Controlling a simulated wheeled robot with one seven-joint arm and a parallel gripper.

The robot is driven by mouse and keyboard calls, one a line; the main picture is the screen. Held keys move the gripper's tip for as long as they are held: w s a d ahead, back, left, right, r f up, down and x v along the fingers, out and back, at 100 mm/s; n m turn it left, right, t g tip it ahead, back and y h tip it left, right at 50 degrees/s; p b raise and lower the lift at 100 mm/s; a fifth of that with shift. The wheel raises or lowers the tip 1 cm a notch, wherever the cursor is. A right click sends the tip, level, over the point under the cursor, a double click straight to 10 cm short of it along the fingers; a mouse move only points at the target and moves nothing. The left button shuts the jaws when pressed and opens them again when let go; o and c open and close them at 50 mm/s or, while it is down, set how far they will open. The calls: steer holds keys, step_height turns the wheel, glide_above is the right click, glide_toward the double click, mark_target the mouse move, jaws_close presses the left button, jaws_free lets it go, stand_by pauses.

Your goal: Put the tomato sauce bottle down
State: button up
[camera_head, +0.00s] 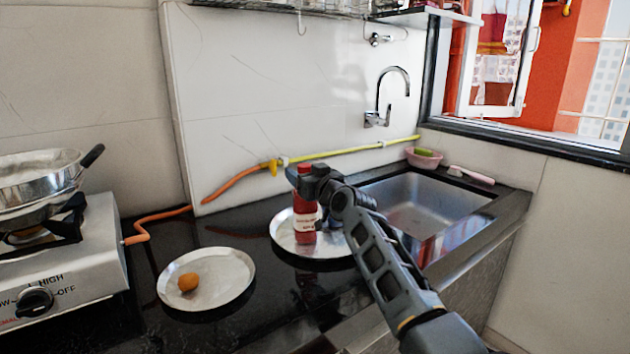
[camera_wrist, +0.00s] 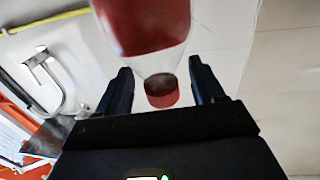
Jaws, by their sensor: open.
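The tomato sauce bottle (camera_head: 305,222), red with a pale label, is upright at the right metal plate (camera_head: 283,238). Its base appears to rest on the plate, though exact contact is hard to tell. My gripper (camera_head: 312,184) is at the bottle's upper part, coming from the right and hiding part of it. In the wrist view, the bottle (camera_wrist: 145,25) with its red cap (camera_wrist: 162,91) lies between my two open fingers (camera_wrist: 162,85), with gaps visible on both sides of the cap.
A left metal plate (camera_head: 232,264) holds a small orange-brown round item (camera_head: 188,282). A gas stove (camera_head: 75,270) with a pan (camera_head: 40,180) stands at left. The sink (camera_head: 425,207) is behind and right of my gripper. Dark counter is bare between the plates.

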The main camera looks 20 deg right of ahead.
steer(key=s+d, duration=0.2)
steer(key=s, duration=0.9)
steer(key=shift+s+p, duration=0.35)
